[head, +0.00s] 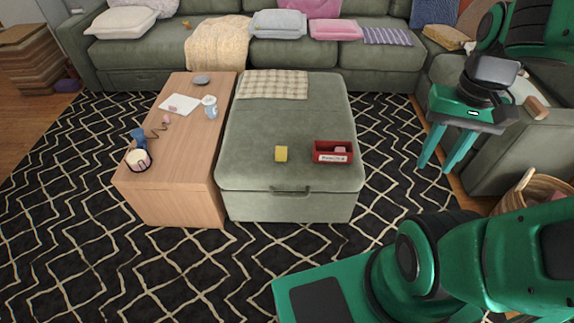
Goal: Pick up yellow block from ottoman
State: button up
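Nothing shows between the fingers. It is beyond the ottoman's right edge, well apart from the yellow block.
A wooden table (187,135) with a mug (210,107) adjoins the left side. Patterned rug (100,240) lies in front.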

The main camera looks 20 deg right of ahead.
aim_at(281, 152)
jog(key=i, duration=1)
jog(key=u, duration=0.55)
